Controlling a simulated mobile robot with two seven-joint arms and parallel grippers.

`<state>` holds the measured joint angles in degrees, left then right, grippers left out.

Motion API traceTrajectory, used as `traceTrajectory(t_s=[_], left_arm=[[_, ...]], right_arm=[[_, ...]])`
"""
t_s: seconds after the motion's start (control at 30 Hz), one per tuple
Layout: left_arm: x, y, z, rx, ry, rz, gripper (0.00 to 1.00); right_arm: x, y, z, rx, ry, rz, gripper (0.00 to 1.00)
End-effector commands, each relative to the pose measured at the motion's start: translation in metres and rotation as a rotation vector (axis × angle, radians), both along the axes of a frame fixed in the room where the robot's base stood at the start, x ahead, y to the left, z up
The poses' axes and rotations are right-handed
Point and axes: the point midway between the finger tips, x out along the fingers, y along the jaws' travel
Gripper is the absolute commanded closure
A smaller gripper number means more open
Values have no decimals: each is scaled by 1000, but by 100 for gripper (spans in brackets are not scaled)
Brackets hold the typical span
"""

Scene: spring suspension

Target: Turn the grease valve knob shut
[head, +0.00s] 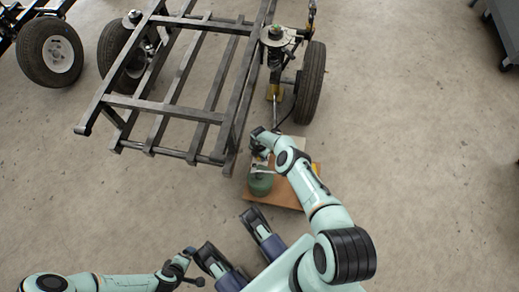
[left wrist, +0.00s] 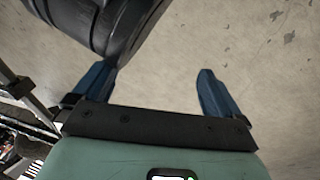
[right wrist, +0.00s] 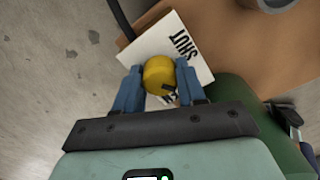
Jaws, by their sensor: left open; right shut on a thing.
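The yellow grease valve knob (right wrist: 158,76) sits in front of a white plate (right wrist: 157,45) with the word SHUT on it, in the right wrist view. My right gripper (right wrist: 160,70) has its blue fingers on either side of the knob and is shut on it. A dark mark shows at the knob's lower right edge; lettering below the knob is mostly covered. In the head view my right arm reaches down over a green tank (head: 261,184), and the knob is hidden there. My left gripper (left wrist: 155,72) is open and empty above bare floor.
The tank stands on a brown board (head: 285,194). A black hose (right wrist: 120,18) runs off beside the plate. A steel trailer frame (head: 165,105) with a wheel (head: 311,85) stands beyond the board. Bare concrete floor (head: 420,140) lies open to the right.

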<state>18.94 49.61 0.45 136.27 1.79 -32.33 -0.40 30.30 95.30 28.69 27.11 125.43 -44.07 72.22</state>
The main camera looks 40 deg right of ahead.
Motion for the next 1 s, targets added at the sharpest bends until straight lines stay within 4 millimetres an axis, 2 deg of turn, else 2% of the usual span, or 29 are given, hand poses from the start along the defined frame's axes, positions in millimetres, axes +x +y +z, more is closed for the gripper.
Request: traceTrajectory(t_s=[0.03, 0.1, 0.47, 0.57, 0.7, 0.8, 1.0], left_arm=[[0, 0, 0, 0, 0, 0, 1], [0, 0, 0, 0, 0, 0, 1], [2, -1, 4, 0, -8, -1, 1], [8, -3, 16, -3, -32, -5, 1], [19, -10, 41, -10, -73, -15, 1], [-6, -21, 53, -40, -7, -37, 1], [-41, -39, 78, -87, 86, -75, 1]], right_arm=[[-1, -2, -1, -2, 2, -2, 51], [-1, -2, -1, -2, 2, -2, 35], [0, -1, 5, 0, 0, -1, 35], [0, -1, 16, 0, -1, 0, 35], [1, -1, 41, -1, -2, 0, 35], [1, -1, 63, -1, -2, 1, 35], [0, -2, 102, -1, -1, -1, 35]])
